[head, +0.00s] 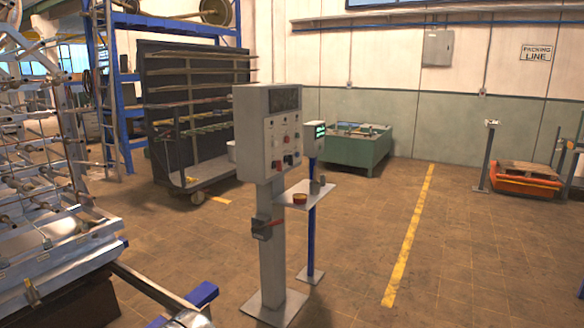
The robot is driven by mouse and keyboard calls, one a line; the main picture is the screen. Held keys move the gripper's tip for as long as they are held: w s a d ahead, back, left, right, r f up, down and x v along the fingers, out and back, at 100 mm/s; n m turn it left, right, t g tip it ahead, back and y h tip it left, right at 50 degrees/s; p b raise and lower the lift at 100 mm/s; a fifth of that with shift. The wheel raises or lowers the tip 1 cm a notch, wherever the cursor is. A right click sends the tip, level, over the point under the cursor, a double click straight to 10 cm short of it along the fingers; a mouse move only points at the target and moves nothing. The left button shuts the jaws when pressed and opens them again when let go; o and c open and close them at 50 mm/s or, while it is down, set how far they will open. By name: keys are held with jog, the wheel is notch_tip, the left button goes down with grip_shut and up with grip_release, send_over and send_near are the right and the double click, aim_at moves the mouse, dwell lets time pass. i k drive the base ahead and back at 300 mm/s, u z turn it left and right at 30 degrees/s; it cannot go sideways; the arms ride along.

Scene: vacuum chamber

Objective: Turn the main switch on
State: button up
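A grey control cabinet (262,135) stands on a post in the middle of the head view. Its front carries several small knobs and lamps, some red, and a dark panel at the top. I cannot tell which of these is the main switch; labels are too small to read. My gripper is not in view.
A blue stand with a lit display (320,131) is just behind. A metal machine (60,245) fills the left.

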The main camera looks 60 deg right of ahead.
aim_at(277, 164)
jog(key=z, duration=1.65)
jog(key=k, duration=0.65)
jog(key=z, duration=0.4)
jog(key=i, duration=2.05)
jog(key=u, duration=0.25)
